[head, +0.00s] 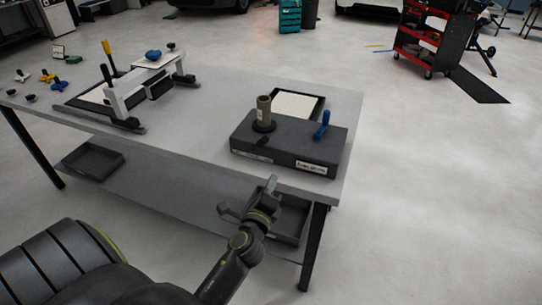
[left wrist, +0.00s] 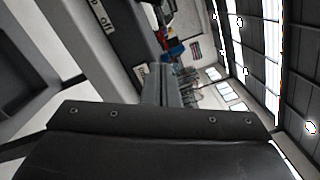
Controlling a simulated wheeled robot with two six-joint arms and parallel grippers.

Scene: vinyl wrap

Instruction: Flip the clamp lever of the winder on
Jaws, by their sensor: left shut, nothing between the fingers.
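The winder (head: 285,150) is a dark grey box at the right end of the table. Its blue lever (head: 322,125) stands upright near its right end, and a grey spindle (head: 264,112) stands on its left part. My left gripper (head: 271,186) is in front of the table edge, below and apart from the winder. In the left wrist view its fingers (left wrist: 161,86) are together with nothing between them. A label reading "off" (left wrist: 103,18) shows on a dark face there. Whether the lever shows in that view I cannot tell. My right gripper is out of view.
The grey table (head: 200,140) also holds a white-topped frame (head: 150,62) with a yellow-handled tool (head: 107,50), and small coloured knobs at the left. Dark trays (head: 92,161) sit on the lower shelf. A red cart (head: 420,40) stands far back.

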